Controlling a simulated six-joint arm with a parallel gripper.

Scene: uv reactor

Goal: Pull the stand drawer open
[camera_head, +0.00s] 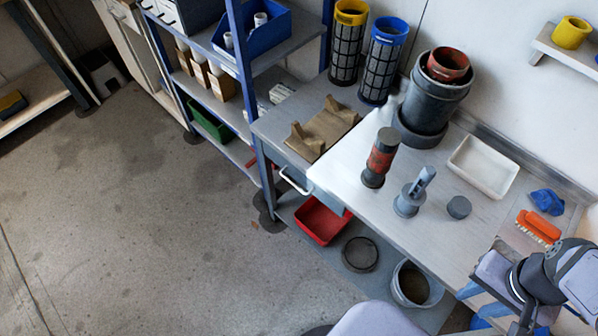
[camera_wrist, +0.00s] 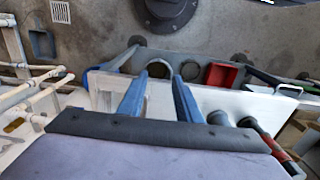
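The stand drawer (camera_head: 275,165) is set under the left part of the bench top, and its front looks flush with the bench edge. Its pale bar handle (camera_head: 294,182) sticks out from the front; the handle (camera_wrist: 290,88) also shows at the right of the wrist view. My gripper (camera_head: 466,306) is at the lower right of the head view, near the right end of the bench and well away from the handle. In the wrist view my gripper (camera_wrist: 158,78) has its two blue fingers apart with nothing held between them.
The bench (camera_head: 440,235) carries a red-black cylinder (camera_head: 379,160), a grey fitting (camera_head: 411,195), a white tray (camera_head: 483,167) and a brush (camera_head: 539,226). Below are a red bin (camera_head: 320,222) and a bucket (camera_head: 413,285). A blue-post shelf (camera_head: 245,90) stands left. The floor before the drawer is clear.

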